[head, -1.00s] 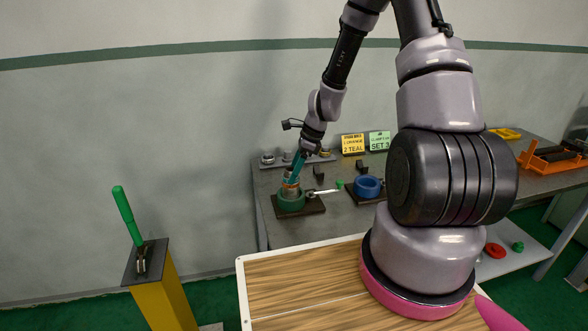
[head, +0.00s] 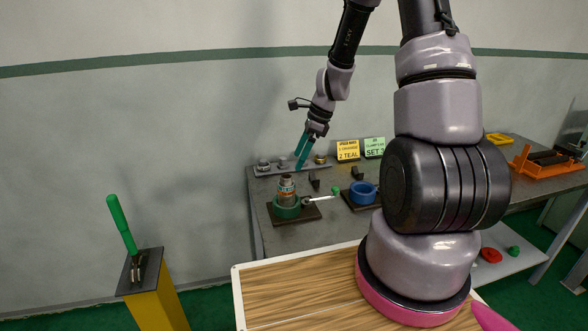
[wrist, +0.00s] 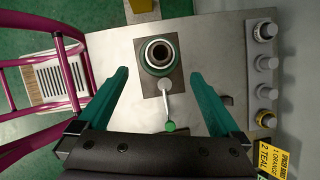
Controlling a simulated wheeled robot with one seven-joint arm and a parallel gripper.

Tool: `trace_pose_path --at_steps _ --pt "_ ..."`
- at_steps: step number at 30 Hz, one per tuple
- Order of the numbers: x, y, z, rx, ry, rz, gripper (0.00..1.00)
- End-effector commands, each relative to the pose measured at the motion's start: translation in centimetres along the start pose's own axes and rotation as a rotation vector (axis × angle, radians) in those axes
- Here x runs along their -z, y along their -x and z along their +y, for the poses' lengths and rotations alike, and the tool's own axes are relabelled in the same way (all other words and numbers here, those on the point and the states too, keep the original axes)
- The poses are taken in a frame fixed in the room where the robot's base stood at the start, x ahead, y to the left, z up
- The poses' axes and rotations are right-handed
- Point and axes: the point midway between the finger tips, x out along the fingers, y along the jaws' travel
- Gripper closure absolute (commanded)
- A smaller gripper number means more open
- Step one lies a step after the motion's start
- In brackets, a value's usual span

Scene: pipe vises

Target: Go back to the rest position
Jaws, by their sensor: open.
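My gripper (head: 302,150) is open and empty, with its teal fingers apart and pointing down in the head view. It hangs above the grey workbench, up and to the right of a green pipe vise (head: 287,208) on a dark base. A metal pipe piece with an orange-brown band (head: 287,186) stands upright in that vise. In the wrist view the green vise (wrist: 158,68) is seen from above, beyond and between the open fingers (wrist: 159,88), and nothing lies between the fingertips. A silver handle with a green end (wrist: 170,126) reaches from the vise toward my gripper.
A blue vise (head: 363,192) stands right of the green one. A strip with several fittings (head: 264,169) lies at the back edge. Yellow (head: 348,151) and green (head: 374,147) signs stand behind. A yellow post with a green lever (head: 122,222) stands left.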

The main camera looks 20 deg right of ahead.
Motion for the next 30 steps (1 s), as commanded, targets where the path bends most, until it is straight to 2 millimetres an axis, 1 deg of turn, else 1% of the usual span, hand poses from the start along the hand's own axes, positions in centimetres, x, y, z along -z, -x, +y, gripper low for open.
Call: trace_pose_path --at_steps 1,6,16,19,20,23,26,27,29,30 --pt "0.0 0.8 -0.1 0.003 0.002 0.001 0.00" --pt "0.0 2.0 0.0 0.001 0.000 0.000 0.00" --pt "0.0 2.1 0.0 0.000 0.001 0.000 0.00" --pt "-0.3 2.8 0.1 0.009 0.027 0.003 0.00" --pt "-0.5 3.4 0.1 0.016 0.048 0.006 0.00" --pt "-1.6 6.0 0.7 0.049 0.156 0.020 0.00" --pt "-2.9 9.8 1.8 0.096 0.316 0.046 0.00" --pt "-3.5 11.5 2.4 0.115 0.388 0.059 0.00" --pt "-4.2 13.7 3.5 0.142 0.492 0.080 0.00" --pt "-4.6 15.2 4.2 0.161 0.561 0.095 0.00"
